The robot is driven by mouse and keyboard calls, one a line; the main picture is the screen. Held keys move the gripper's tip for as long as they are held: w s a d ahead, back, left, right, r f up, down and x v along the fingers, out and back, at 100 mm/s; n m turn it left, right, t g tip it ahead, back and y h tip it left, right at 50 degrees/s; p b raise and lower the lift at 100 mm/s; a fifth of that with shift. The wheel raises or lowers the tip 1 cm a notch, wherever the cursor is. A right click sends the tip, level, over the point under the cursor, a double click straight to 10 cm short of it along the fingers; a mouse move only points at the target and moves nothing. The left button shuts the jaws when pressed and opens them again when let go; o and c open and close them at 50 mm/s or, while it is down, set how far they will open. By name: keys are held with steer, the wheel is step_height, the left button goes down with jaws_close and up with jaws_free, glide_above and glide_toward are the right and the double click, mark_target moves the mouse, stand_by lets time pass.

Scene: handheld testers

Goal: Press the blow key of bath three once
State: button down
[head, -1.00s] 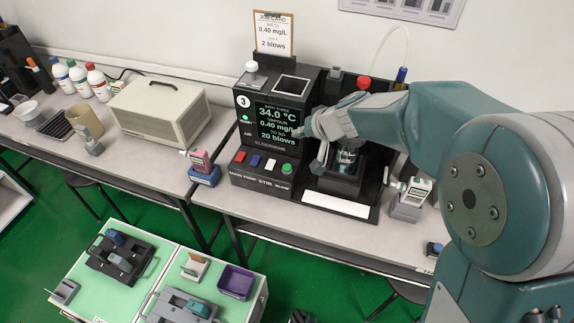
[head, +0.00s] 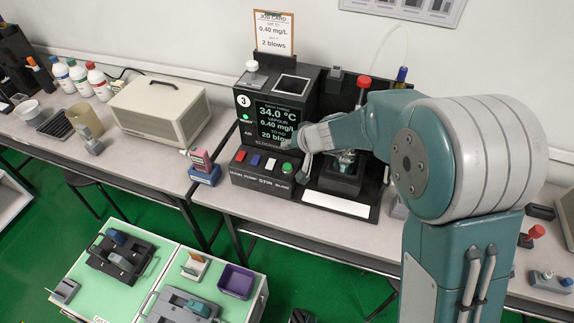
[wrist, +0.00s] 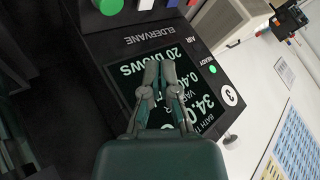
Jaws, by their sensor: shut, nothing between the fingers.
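Bath three (head: 245,100) is the black unit marked "3" on the bench. Its screen (head: 277,122) reads 34.0 °C, 0.40 mg/L and 20 blows; it also shows in the wrist view (wrist: 190,136), partly covered by my fingers. The green blow key (head: 287,169) is at the right end of the front key row and shows at the top edge of the wrist view (wrist: 108,5).
Red (head: 240,156), blue (head: 255,160) and white (head: 270,165) keys sit left of the green one. A red-topped stand (head: 363,82) and glass vessel rise behind my gripper. A job card (head: 274,32) reads 2 blows.

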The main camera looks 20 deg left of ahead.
mark_target(284, 164)
steer(key=shift+f, duration=2.75)
steer(key=shift+f, duration=0.1)
steer(key=shift+f, duration=0.25)
steer(key=shift+f, duration=0.5)
steer(key=shift+r, duration=0.95)
steer(key=shift+r, duration=2.5)
steer(key=shift+d+r, duration=0.1)
